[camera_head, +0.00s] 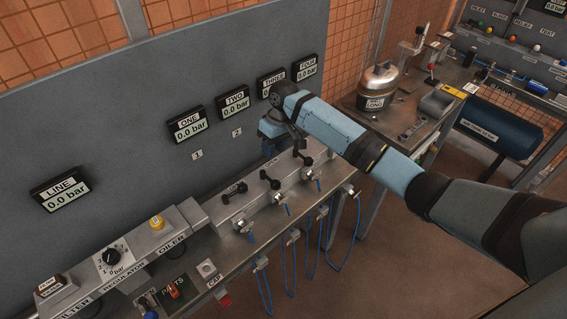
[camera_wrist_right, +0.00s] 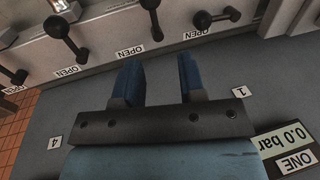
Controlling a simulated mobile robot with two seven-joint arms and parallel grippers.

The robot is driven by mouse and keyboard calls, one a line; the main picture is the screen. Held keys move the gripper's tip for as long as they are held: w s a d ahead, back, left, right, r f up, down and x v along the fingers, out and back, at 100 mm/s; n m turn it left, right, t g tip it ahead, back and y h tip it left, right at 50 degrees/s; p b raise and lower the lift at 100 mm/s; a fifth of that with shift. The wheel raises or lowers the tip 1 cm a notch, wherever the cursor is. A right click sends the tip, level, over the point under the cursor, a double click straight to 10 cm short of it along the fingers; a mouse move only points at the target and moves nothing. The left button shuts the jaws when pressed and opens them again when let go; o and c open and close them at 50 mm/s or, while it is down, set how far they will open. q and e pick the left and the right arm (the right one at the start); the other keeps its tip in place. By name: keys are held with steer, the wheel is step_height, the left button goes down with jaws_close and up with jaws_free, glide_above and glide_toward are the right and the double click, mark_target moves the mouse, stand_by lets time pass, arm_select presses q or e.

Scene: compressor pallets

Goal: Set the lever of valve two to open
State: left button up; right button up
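The lever of valve one (camera_wrist_right: 217,17) points sideways, along the manifold. My right gripper (camera_head: 273,138) is near the panel, behind the levers and partly hidden by its own arm. In the right wrist view its blue fingers (camera_wrist_right: 158,82) are apart with nothing between them. My left gripper is not in view.
Gauges ONE (camera_head: 187,125) and TWO (camera_head: 233,102) hang on the wall panel and read 0.0 bar. The lever of valve three (camera_head: 303,158) stands close to my right forearm. Blue hoses (camera_head: 291,265) hang in front. A regulator (camera_head: 112,257) sits at left.

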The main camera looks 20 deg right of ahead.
mark_target(270, 180)
steer(key=x, duration=0.4)
steer(key=p+x, duration=0.1)
steer(key=x, duration=0.2)
steer(key=d+x, duration=0.1)
steer(key=x, duration=0.3)
steer(key=shift+w+f, duration=0.1)
steer(key=shift+f, duration=0.3)
jaws_close()
